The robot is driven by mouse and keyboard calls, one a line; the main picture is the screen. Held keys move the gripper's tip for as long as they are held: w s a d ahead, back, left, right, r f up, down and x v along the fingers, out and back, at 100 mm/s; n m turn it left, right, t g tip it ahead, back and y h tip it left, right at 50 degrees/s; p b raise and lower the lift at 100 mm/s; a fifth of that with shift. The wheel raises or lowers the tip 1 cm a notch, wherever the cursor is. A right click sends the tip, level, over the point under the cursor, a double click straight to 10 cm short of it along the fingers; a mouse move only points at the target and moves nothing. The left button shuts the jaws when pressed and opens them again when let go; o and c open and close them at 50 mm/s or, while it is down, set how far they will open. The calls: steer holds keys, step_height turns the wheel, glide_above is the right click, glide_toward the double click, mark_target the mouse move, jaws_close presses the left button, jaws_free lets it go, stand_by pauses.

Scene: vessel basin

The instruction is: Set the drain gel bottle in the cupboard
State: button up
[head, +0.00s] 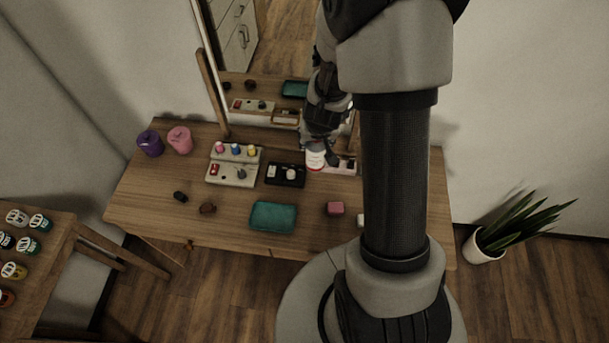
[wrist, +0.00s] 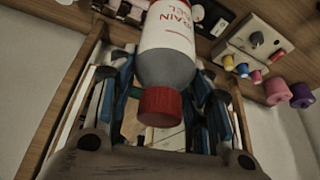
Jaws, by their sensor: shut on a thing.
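The drain gel bottle (wrist: 166,52) is white with red label print, a grey lower band and a red cap (wrist: 160,106) in the wrist view. My gripper (head: 322,138) is shut on it, with a finger on each side of the bottle. In the head view the bottle (head: 316,158) shows below my gripper, over the back of the wooden table near the mirror. I cannot tell whether its base touches the table. The cupboard is not seen directly; pale cabinet fronts with handles (head: 240,36) show in the mirror.
A side stand with several jars is at left, a potted plant (head: 485,246) at right.

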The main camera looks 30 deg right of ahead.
mark_target(314, 163)
step_height(314, 163, down, 12)
steer(key=b, duration=0.7)
steer(key=shift+r+b, duration=0.25)
steer(key=shift+b, duration=0.1)
steer(key=shift+f+b, duration=0.95)
steer(key=shift+f, duration=1.55)
steer(key=shift+f, duration=0.1)
steer(key=shift+f, duration=0.15)
steer(key=o, duration=1.2)
steer(key=shift+r, duration=0.2)
